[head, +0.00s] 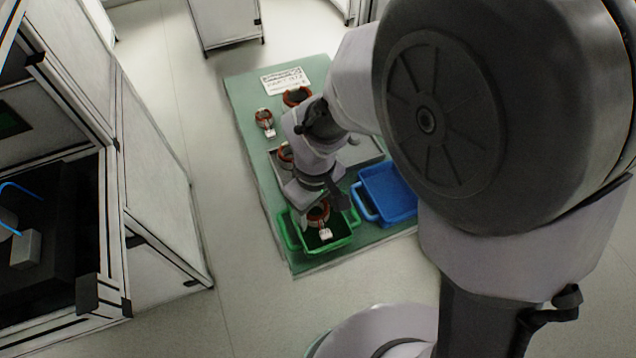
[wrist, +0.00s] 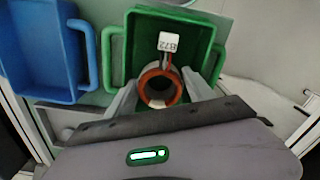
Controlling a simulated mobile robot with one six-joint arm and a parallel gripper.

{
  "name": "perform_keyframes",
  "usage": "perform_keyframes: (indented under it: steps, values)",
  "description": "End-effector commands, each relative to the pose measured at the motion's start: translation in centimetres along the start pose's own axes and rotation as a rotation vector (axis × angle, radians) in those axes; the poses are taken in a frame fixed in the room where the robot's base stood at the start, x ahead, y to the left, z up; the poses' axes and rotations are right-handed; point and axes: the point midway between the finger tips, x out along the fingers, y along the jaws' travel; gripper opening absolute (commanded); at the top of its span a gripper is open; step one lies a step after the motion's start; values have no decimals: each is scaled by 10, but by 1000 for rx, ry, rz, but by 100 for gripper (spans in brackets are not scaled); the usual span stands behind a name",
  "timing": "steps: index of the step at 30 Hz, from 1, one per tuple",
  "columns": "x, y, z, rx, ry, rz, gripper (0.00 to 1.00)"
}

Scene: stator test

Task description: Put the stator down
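In the head view, my gripper (head: 319,204) points down at the green bin (head: 345,243), with the stator (head: 318,214) at the bin's opening. The green bin also shows in the wrist view (wrist: 213,45). I cannot tell whether the stator touches the bin's floor.
A blue bin (head: 388,192) stands right of the green bin on the green table (head: 246,100). Other stators stand farther back, one at the left (head: 264,118) and one near a printed white sign (head: 285,80). A grey tray (head: 360,152) lies mid-table. Cabinets (head: 150,190) stand at the left.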

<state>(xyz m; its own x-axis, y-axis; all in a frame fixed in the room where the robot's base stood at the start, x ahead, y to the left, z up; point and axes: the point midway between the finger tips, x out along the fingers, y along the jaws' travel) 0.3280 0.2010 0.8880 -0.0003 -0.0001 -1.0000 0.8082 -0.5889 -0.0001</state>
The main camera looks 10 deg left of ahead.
Motion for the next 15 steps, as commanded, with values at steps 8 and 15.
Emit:
perform_keyframes:
  steps: [8, 15]
  values:
    - [-39, 0, -1, -1, 5, 2, 65]
    - [-105, 0, -1, 0, 4, 1, 65]
